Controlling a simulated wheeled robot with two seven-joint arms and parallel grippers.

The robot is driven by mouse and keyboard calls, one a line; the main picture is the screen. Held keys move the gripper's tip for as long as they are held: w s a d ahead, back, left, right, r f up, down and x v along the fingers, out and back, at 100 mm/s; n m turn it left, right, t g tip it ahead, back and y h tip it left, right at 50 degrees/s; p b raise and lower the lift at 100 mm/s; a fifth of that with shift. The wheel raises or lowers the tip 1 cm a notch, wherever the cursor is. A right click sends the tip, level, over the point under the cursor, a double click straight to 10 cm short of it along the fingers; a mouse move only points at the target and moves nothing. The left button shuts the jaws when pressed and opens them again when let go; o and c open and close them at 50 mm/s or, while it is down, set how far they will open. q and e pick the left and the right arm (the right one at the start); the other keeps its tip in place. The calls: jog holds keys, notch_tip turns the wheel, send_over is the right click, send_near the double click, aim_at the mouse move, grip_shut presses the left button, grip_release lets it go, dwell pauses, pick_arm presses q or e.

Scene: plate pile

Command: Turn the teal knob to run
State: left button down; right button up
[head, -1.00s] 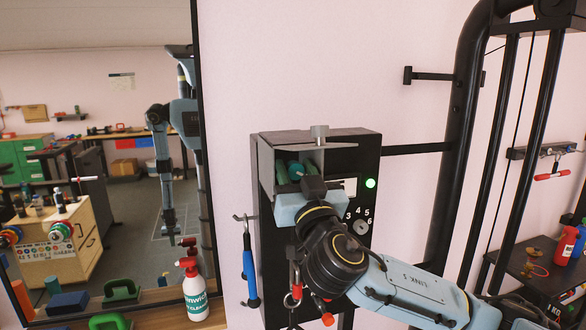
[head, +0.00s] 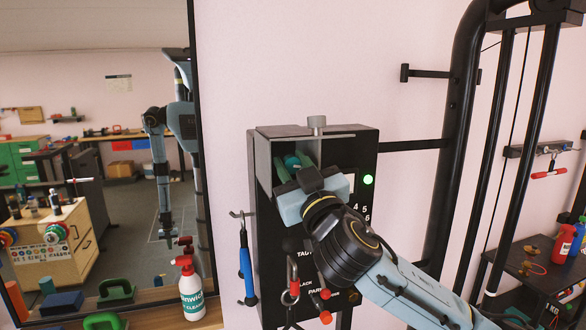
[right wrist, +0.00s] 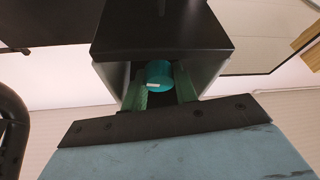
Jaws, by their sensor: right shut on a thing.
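The teal knob (head: 292,162) sits inside a grey hood (head: 263,165) on a black control box (head: 365,150). My right gripper (head: 298,166) reaches into the hood from below right, with its green fingers on both sides of the knob, shut on it. In the right wrist view the teal knob (right wrist: 159,72) shows a short white mark on its lower face, between the two green fingers (right wrist: 160,90). The gripper body hides part of the box's face, and I cannot read a run label. My left gripper is not directly in view.
A green lamp (head: 368,180) is lit on the box. Red-tipped and blue-handled tools (head: 246,270) hang below and beside it. A black tube frame (head: 462,120) stands at right. A mirror (head: 100,100) at left reflects the room; a spray bottle (head: 192,295) stands before it.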

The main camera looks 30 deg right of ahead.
pick_arm(q)
jog(key=shift+r+p, duration=0.75)
jog(key=shift+r, duration=0.15)
pick_arm(e)
jog(key=shift+r+n+y, duration=0.15)
jog(key=shift+n+y, duration=1.05)
jog(key=shift+n, duration=1.4)
jog(key=o, duration=0.5)
pick_arm(q)
jog(key=shift+w, duration=0.1)
pick_arm(e)
jog(key=shift+o, duration=0.9)
jog(key=shift+w, duration=0.1)
